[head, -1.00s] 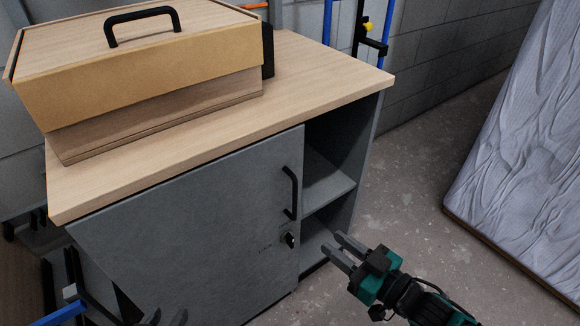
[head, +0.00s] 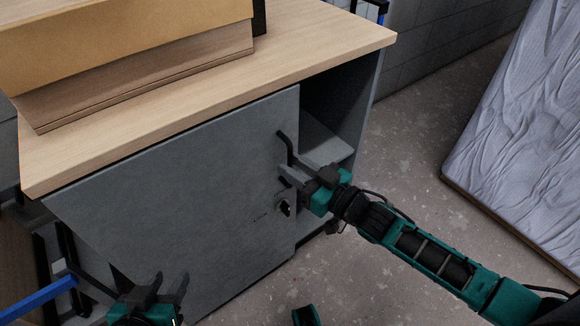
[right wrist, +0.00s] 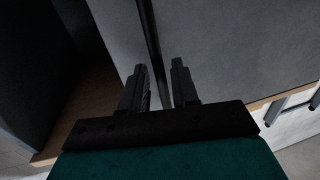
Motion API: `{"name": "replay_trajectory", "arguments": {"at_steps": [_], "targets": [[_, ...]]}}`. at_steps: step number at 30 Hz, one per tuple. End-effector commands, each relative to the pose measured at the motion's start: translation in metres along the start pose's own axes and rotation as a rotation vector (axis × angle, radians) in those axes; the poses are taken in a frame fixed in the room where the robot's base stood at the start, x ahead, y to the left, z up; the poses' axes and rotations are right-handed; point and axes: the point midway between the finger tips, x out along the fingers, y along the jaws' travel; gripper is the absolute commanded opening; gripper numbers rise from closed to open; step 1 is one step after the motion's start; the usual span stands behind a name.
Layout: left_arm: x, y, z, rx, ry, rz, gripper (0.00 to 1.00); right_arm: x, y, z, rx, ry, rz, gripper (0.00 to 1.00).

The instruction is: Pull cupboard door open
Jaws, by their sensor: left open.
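The grey cupboard door (head: 190,190) covers the left and middle of the cupboard front. In the right wrist view the handle (right wrist: 151,45) passes between the two separated fingers of my right gripper (right wrist: 159,85), with gaps that look open. My left gripper (head: 160,285) is open and empty low in front of the door.
Right of the door, the cupboard's open side shows a shelf (head: 325,140). A wooden box (head: 130,60) stands on the wooden worktop (head: 330,40). A wrapped grey panel (head: 525,130) leans at the right. The concrete floor (head: 420,140) between is clear.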

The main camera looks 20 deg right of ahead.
Motion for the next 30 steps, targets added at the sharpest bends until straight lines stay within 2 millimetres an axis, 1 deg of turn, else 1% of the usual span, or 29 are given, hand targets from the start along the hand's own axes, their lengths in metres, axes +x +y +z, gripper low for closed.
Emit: {"name": "replay_trajectory", "arguments": {"at_steps": [1,4,14,23,24,30], "targets": [[0.0016,0.0008,0.0012,-0.001,-0.001,0.002,0.43,0.0059,-0.0004,0.0006,0.000,0.002,-0.001,0.29],[0.0025,0.0019,0.0017,-0.004,-0.003,0.004,0.43,0.0122,-0.0004,0.0002,0.000,0.001,-0.001,0.29],[0.0026,0.0019,-0.0001,-0.005,0.001,0.003,0.43,0.0149,-0.0005,-0.0001,0.001,0.000,0.000,0.29],[0.0027,0.0005,-0.0008,-0.005,0.003,0.000,0.43,0.0146,-0.0005,-0.0002,0.001,0.000,-0.001,0.02],[0.0027,0.0003,-0.0008,-0.005,0.004,0.000,0.43,0.0146,-0.0005,-0.0002,0.001,0.000,-0.001,0.00],[0.0027,-0.0005,-0.0010,-0.005,0.004,-0.002,0.43,0.0145,-0.0005,-0.0002,0.000,0.000,-0.001,0.00]]}}
